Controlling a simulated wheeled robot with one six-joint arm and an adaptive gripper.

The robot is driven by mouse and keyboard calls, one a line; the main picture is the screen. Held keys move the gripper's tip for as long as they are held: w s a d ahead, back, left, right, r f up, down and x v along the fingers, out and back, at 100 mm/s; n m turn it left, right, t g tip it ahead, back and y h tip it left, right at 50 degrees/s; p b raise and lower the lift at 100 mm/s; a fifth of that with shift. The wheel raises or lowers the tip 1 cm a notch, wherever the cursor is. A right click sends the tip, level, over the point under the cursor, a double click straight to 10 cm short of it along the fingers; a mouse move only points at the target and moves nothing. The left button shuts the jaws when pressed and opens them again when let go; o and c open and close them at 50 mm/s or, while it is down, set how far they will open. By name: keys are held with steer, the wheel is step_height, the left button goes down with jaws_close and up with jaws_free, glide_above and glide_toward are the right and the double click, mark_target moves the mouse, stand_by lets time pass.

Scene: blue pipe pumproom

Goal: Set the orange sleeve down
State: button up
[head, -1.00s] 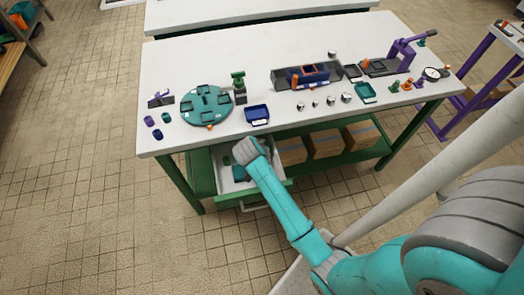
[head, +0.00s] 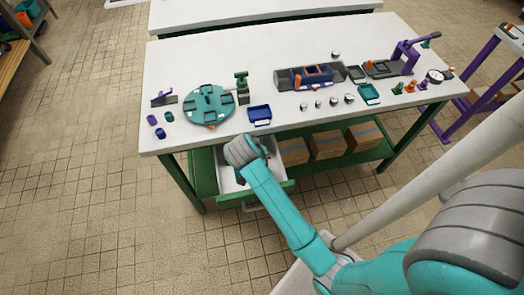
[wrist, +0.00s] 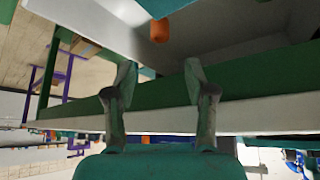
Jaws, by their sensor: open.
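An orange sleeve (wrist: 160,31) shows at the top of the wrist view, against the pale inside of the open drawer (head: 278,190) and next to a teal part (wrist: 165,5). Whether it stands or lies is unclear. My gripper (wrist: 160,72) is open and empty, its two fingers apart, with the sleeve beyond the tips and not touching them. In the head view my wrist is over the drawer and hides the gripper and most of the drawer's contents, so the sleeve is not visible there.
Above the drawer is the white bench top (head: 200,60), with a teal turntable (head: 210,104), a blue tray (head: 260,114) and several small parts near its front edge. Cardboard boxes (head: 327,144) sit on the green shelf right of the drawer. Floor in front is clear.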

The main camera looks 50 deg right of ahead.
steer(key=shift+v, duration=1.3)
